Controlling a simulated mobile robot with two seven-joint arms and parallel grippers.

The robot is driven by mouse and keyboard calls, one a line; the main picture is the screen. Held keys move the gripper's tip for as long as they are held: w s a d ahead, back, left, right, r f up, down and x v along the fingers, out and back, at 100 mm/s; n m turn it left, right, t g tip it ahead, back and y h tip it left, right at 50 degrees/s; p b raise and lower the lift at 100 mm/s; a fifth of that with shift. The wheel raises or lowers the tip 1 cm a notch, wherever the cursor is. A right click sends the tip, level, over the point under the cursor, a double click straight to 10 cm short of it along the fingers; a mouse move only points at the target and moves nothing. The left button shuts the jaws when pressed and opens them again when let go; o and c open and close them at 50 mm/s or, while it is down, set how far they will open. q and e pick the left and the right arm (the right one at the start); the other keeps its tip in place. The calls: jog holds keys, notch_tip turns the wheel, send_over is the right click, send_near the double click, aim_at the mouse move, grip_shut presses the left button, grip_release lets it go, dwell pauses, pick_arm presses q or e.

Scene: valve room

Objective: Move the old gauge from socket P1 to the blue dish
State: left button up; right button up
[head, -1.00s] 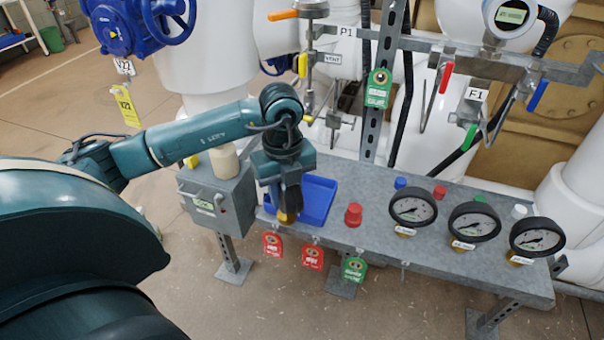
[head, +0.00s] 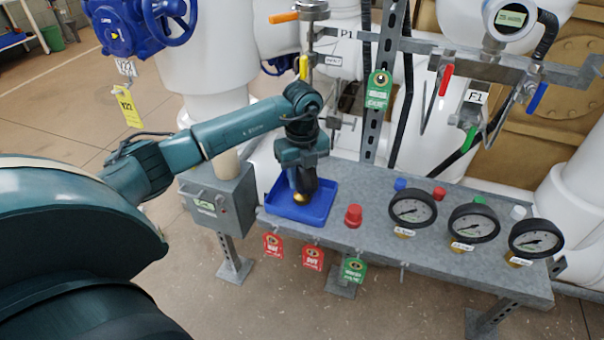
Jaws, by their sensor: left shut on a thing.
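My left gripper (head: 303,172) points down over the blue dish (head: 283,212), shut on the old gauge (head: 302,197). Only a dark edge and the brass-coloured fitting of the gauge show, and its face is hidden. The fitting is over the dish's inside; I cannot tell whether it touches the bottom. The dish lies at the left end of the grey bench. My right gripper is not in view.
A red cap (head: 353,215) stands right of the dish on the bench (head: 385,242). Three black-rimmed gauges (head: 412,208) stand further right, with several coloured caps behind. A grey box (head: 222,200) is left of the dish. Red and green tags hang from the front edge.

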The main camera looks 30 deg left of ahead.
pick_arm(q)
jog(key=shift+f, duration=0.1)
jog(key=o, duration=0.9)
